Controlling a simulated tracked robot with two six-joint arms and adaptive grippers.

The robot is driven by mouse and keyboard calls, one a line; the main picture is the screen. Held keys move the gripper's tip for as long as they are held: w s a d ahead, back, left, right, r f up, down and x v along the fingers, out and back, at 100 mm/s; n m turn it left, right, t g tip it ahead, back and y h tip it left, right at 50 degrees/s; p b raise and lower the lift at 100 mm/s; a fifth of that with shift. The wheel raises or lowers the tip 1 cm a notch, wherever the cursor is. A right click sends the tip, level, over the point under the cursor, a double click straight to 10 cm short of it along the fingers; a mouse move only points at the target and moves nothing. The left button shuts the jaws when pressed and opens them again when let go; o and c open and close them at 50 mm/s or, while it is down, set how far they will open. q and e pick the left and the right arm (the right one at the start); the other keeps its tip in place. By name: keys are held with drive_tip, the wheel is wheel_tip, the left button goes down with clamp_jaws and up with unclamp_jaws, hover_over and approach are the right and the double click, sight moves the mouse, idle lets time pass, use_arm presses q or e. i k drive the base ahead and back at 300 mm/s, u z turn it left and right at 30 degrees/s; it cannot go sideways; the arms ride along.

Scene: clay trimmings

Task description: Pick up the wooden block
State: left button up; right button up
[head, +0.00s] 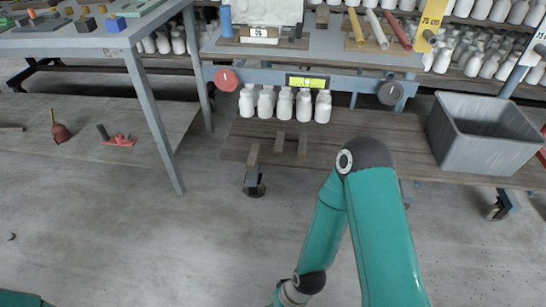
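I cannot tell which piece is the task's wooden block. A small brown piece (322,17) also stands on the bench top. My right arm's teal links rise in the middle and bend back down to the bottom edge; its gripper is out of the picture. Only a teal bit of my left arm shows at the bottom left corner; its gripper is not seen.
A grey table (100,38) with small coloured blocks stands at the upper left. White bottles (285,104) line up under the middle bench (340,42). A grey bin (484,135) sits at the right. Grey floor (110,230) is clear at the lower left.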

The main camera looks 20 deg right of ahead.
sight(251, 160)
drive_tip(key=i, duration=1)
drive_tip(key=z, duration=0.05)
